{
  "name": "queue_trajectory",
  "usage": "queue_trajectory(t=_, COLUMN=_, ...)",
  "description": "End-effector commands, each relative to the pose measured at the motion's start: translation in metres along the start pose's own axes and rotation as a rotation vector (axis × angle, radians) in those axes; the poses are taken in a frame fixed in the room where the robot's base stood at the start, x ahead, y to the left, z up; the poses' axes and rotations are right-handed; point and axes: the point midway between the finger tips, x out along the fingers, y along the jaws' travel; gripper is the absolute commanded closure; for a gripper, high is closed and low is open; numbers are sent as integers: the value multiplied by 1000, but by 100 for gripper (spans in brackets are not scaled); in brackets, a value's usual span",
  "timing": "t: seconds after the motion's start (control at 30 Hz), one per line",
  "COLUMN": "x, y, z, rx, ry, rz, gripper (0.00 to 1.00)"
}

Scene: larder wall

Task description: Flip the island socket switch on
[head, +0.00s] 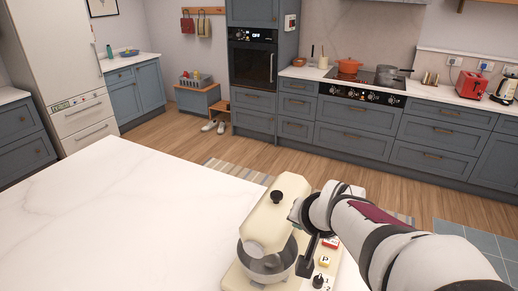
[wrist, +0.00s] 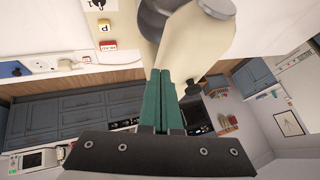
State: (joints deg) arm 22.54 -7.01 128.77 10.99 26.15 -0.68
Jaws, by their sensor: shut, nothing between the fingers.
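My gripper (wrist: 166,74) shows in the wrist view with its two green fingers pressed together, empty, beside the cream stand mixer (wrist: 200,40). A white socket plate (wrist: 45,64) lies at the left of the wrist view, apart from my fingertips, near the worktop edge. I take it for the island socket; its switch position is too small to tell. In the head view, white fittings (head: 335,187) show at the island's far edge, partly behind my arm. My fingers are not clear there.
The mixer (head: 268,222) with its metal bowl stands close to my gripper. The white island top (head: 110,210) is clear to the left. The back counter holds a red toaster (head: 472,85).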

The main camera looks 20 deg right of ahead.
Motion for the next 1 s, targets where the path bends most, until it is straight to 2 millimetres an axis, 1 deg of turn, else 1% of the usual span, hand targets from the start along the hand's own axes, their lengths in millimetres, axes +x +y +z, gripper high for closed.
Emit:
queue_trajectory(t=0.03, x=16, y=18, z=-27, rx=20, ry=69, rz=31, gripper=100)
queue_trajectory(t=0.07, x=26, y=30, z=-43, rx=25, ry=114, rz=53, gripper=100)
queue_trajectory(t=0.1, x=42, y=50, z=-61, rx=26, ry=167, rz=88, gripper=100)
queue_trajectory(t=0.17, x=69, y=83, z=-80, rx=14, ry=229, rz=148, gripper=100)
queue_trajectory(t=0.2, x=89, y=106, z=-87, rx=-4, ry=261, rz=188, gripper=100)
queue_trajectory(t=0.3, x=128, y=156, z=-93, rx=-51, ry=321, rz=265, gripper=100)
queue_trajectory(t=0.4, x=152, y=188, z=-91, rx=-90, ry=359, rz=306, gripper=100)
queue_trajectory(t=0.47, x=159, y=198, z=-90, rx=-105, ry=374, rz=319, gripper=100)
queue_trajectory(t=0.53, x=164, y=204, z=-90, rx=-116, ry=383, rz=325, gripper=100)
queue_trajectory(t=0.87, x=166, y=205, z=-90, rx=-121, ry=386, rz=326, gripper=100)
queue_trajectory(t=0.93, x=171, y=207, z=-92, rx=-121, ry=385, rz=326, gripper=100)
queue_trajectory(t=1.0, x=180, y=210, z=-96, rx=-121, ry=385, rz=326, gripper=100)
